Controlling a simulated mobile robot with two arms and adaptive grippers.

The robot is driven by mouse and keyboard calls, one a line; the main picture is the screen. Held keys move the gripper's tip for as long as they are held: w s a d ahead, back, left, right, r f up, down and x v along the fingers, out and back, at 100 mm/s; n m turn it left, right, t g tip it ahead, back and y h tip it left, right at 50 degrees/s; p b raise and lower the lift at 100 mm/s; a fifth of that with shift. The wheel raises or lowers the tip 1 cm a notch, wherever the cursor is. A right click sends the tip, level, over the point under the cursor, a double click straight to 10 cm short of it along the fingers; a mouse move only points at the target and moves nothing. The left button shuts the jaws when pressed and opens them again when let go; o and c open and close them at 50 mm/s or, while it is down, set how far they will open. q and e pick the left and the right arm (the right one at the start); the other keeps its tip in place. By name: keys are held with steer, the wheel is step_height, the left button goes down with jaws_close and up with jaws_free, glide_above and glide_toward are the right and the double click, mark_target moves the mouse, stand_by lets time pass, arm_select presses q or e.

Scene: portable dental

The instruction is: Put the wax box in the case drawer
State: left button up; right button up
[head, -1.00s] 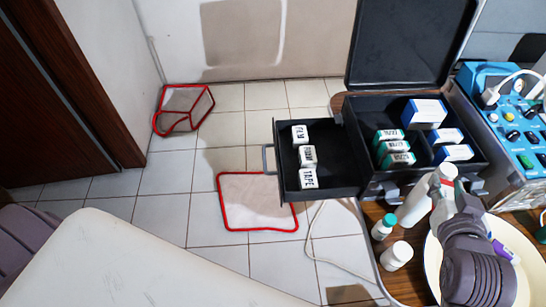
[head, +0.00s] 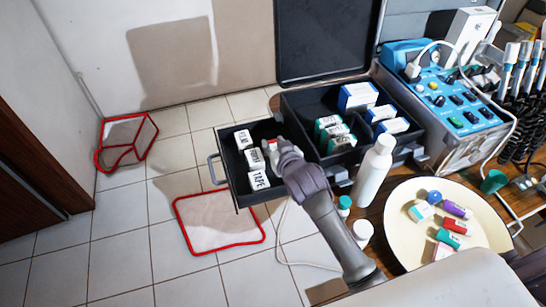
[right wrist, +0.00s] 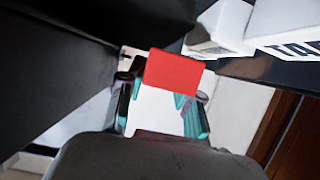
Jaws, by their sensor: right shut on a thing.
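The wax box (right wrist: 173,72), with a red face showing, is held between my right gripper's fingers (right wrist: 163,100) in the right wrist view. In the head view my right gripper (head: 273,150) is over the right side of the open case drawer (head: 233,168), and only a little of the box shows at its tip. I cannot tell whether the box touches the drawer floor. Several white labelled boxes, including FILM (head: 243,139) and TAPE (head: 259,180), stand in a row left of the gripper. My left gripper is out of view.
The black case (head: 300,105) behind holds green and blue boxes. A white bottle (head: 374,168) and two smaller ones stand right of my arm. A cream plate (head: 397,215) holds several small items. A blue control unit (head: 450,100) stands right of the case.

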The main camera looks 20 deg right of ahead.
steer(key=shift+f, duration=2.1)
steer(key=shift+s+f+b, duration=0.1)
steer(key=shift+f+b, duration=0.35)
steer(key=shift+f, duration=0.2)
steer(key=o, duration=0.9)
steer(key=shift+f, duration=0.1)
steer(key=shift+o, duration=0.7)
steer(key=shift+s+f, duration=0.1)
steer(key=shift+f, duration=0.05)
steer(key=shift+a, duration=0.1)
steer(key=shift+r, duration=0.25)
steer(key=r+p+v, duration=0.1)
steer(key=v, duration=1.1)
steer(key=shift+w+r, duration=0.2)
